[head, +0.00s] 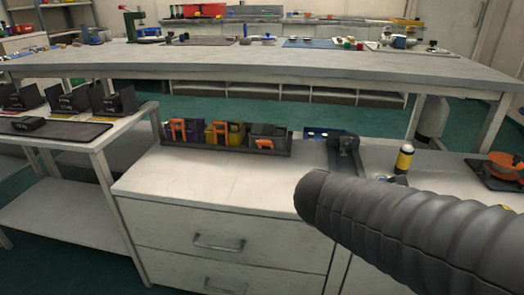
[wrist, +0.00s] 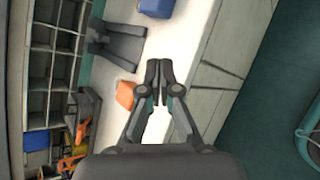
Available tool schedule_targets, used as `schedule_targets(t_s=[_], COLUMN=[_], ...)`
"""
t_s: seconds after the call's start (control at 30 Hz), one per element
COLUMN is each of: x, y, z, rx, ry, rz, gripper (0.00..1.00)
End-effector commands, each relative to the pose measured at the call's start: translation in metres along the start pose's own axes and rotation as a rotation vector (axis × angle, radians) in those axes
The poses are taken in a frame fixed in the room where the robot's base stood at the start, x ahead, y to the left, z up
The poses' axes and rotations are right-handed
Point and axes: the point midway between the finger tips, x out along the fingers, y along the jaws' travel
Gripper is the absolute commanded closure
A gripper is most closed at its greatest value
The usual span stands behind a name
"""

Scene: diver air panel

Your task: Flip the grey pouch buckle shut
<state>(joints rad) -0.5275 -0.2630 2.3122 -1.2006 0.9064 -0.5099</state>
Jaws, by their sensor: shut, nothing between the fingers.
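In the head view the grey pouch (head: 268,131) stands at the right end of a dark rack on the white counter, with a small orange buckle (head: 265,143) low on its front. In the wrist view an orange piece (wrist: 125,95), apparently this buckle, lies left of my fingers. My gripper (wrist: 158,68) is shut and empty, its fingertips close together, with a gap in the picture between them and the orange piece. The distance in depth is unclear. In the head view my arm shows and my gripper is hidden. I cannot tell the buckle's exact angle.
A purple pouch (head: 182,134) and a yellow pouch (head: 214,137) with raised orange buckles share the rack (head: 200,149). A dark bracket (head: 345,148) stands right of it. A yellow-and-black bottle (head: 404,160) is farther right. The counter (head: 205,180) in front of the rack is clear.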

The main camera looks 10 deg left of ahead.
Motion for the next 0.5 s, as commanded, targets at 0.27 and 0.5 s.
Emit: schedule_targets(t_s=[0.27,0.5], x=[-0.013,-0.045], y=[0.076,0.115], z=[-0.097,-0.177], rx=[-0.565,-0.904], ry=[-0.058,-0.127], rz=[0.329,0.576], gripper=[1.00,1.00])
